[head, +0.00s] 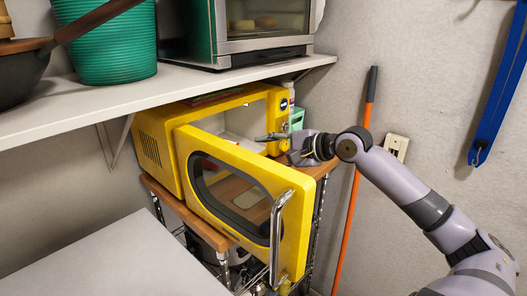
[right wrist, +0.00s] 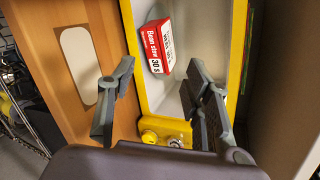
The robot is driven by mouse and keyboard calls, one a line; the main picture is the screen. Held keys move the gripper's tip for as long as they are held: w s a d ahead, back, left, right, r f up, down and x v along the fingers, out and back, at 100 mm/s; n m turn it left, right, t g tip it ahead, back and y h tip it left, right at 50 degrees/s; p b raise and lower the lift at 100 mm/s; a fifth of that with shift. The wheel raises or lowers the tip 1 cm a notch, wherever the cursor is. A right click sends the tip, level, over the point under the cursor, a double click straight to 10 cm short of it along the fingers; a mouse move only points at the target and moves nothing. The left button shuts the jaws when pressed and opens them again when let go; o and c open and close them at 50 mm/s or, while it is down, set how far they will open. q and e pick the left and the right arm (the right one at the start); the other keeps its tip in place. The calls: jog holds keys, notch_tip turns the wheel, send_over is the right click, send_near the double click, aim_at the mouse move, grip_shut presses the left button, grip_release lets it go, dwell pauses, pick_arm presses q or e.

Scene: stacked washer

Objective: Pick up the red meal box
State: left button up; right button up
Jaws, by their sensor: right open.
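The red meal box (right wrist: 160,46), with white label panels reading "Bean stew" and "30 s", lies inside the yellow microwave in the right wrist view. I cannot make it out clearly in the head view. The yellow microwave (head: 155,145) has its door (head: 200,190) swung open toward the front. My right gripper (head: 274,138) is at the right side of the microwave opening. In the right wrist view the right gripper (right wrist: 160,78) has its fingers spread and empty, with the box beyond the fingertips, apart from them. My left gripper is not in view.
A white shelf (head: 80,110) runs above the microwave, bearing a green basket (head: 110,45) and another oven (head: 262,45). The open door's metal handle (head: 277,235) juts toward the front. A pale counter (head: 115,260) lies front left. An orange-handled pole (head: 350,215) leans against the wall.

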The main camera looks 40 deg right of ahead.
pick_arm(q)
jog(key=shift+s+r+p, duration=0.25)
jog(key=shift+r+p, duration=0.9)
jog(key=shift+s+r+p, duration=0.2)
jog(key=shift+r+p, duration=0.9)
pick_arm(e)
jog(key=x, duration=1.7)
jog(key=shift+w, duration=0.1)
jog(key=shift+c, duration=0.6)
grip_shut()
